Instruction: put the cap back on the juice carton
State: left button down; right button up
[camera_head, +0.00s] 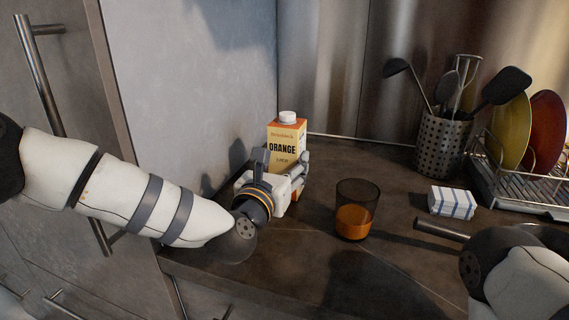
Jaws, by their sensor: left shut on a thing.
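The orange juice carton (287,135) stands upright on the dark counter near the wall corner. A white round cap (288,117) shows on top of it; I cannot tell whether it is screwed down. My left gripper (291,173) is at the carton's lower part, shut on it. The gripper and wrist hide much of the carton's lower half. My right arm comes in at the lower right, and its gripper is not visible.
A glass (356,211) with orange juice stands right of the carton. A dark handle (440,229) lies beside my right arm.

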pick_arm(q)
jog(key=shift+f, duration=0.2)
jog(key=c, duration=0.7)
grip_release()
pick_arm(e)
jog(key=shift+s+f, duration=0.1)
pick_arm(q)
jog(key=shift+r, duration=0.1)
jog(key=shift+s+r, duration=0.1)
jog(key=shift+r, duration=0.2)
jog(key=v, duration=1.2)
jog(key=shift+f+p, duration=0.1)
jog(key=shift+p, duration=0.3)
pick_arm(e)
jog(key=shift+w+r, duration=0.65)
